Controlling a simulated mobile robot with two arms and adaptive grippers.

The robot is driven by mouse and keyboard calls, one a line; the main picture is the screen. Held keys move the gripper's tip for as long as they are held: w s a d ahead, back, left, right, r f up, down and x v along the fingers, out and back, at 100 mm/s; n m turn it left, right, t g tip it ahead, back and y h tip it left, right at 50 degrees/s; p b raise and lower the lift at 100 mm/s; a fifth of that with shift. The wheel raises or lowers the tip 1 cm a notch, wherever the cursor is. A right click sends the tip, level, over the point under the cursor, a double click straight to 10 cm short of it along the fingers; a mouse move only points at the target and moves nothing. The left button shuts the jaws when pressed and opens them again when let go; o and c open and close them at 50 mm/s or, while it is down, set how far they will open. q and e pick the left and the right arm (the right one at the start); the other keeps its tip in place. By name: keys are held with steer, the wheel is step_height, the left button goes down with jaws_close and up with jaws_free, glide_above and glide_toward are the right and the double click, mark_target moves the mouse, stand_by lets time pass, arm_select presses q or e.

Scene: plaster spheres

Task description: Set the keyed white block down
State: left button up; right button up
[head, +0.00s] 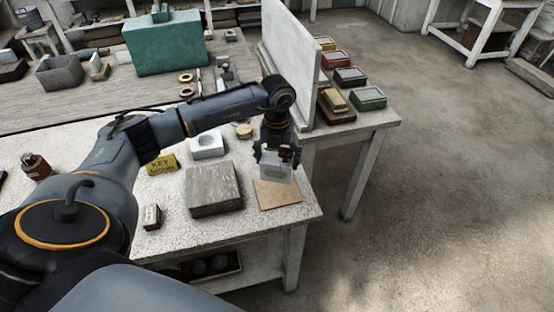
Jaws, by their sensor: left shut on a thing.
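My left gripper (276,157) reaches in from the left and points down near the right end of the worktable. It is shut on a pale block (275,170), which I take to be the keyed white block. The fingers cover part of it, and its key shape is not clear. The block is over the far part of a tan square mat (279,196); I cannot tell whether it touches the mat. My right gripper is not in view.
A grey block (213,190) stands left of the mat. Behind it are a white block with a hollow (208,145) and a yellow lettered sign (163,165). A white upright panel (289,62) rises behind the gripper. The speckled worktable (252,221) is bare in front of the mat.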

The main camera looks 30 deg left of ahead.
mark_target(277, 176)
arm_select(q)
step_height(277, 176, down, 4)
steer(key=b, duration=0.3)
steer(key=shift+f+b, duration=0.5)
steer(key=shift+f, duration=0.25)
stand_by(0.6)
steer(key=shift+f+b, duration=0.55)
steer(key=shift+f, duration=0.1)
stand_by(0.4)
steer(key=o, duration=1.4)
steer(key=shift+c, duration=0.2)
steer(key=shift+s, duration=0.1)
steer(key=shift+r+p, duration=1.35)
steer(key=shift+r, duration=0.7)
